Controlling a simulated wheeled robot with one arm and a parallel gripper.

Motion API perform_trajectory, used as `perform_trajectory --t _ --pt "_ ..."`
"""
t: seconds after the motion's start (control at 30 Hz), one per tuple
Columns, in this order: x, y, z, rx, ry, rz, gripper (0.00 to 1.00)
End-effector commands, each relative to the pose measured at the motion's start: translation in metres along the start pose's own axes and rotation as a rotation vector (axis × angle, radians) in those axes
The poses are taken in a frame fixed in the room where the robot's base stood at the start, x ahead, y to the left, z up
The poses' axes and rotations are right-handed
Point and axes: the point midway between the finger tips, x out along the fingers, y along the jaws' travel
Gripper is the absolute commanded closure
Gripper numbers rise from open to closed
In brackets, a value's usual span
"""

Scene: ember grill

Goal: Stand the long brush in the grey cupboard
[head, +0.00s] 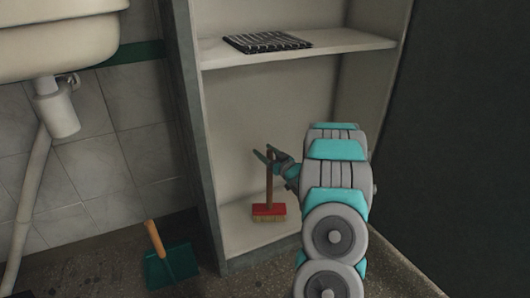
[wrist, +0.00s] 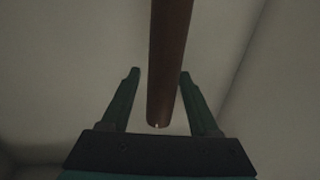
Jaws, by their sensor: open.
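The long brush (head: 270,210) stands upright in the lower compartment of the grey cupboard (head: 230,236). Its red head rests bristles down on the cupboard floor. Its brown handle rises to my gripper (head: 265,156), which is at the handle's upper part inside the cupboard. In the wrist view the handle (wrist: 168,60) shows between the two fingers of my gripper (wrist: 160,72). The fingers are apart, with a gap visible on both sides of the handle. My arm hides part of the cupboard's right side.
A shelf (head: 345,46) above the compartment holds a black grate (head: 266,42). A green dustpan (head: 172,268) with a wooden handle is on the floor left of the cupboard. A sink (head: 55,38) with a drain pipe (head: 58,110) is at the left. A dark panel fills the right.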

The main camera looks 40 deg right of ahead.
Motion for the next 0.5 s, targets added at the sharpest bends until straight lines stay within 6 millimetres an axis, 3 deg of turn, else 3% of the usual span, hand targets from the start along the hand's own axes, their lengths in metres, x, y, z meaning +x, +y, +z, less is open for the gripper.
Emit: perform_trajectory --t 0.23,0.5 --pt "-0.005 0.001 -0.003 0.000 -0.001 0.002 0.38" --pt "-0.055 0.002 -0.004 0.000 -0.003 0.004 0.38"
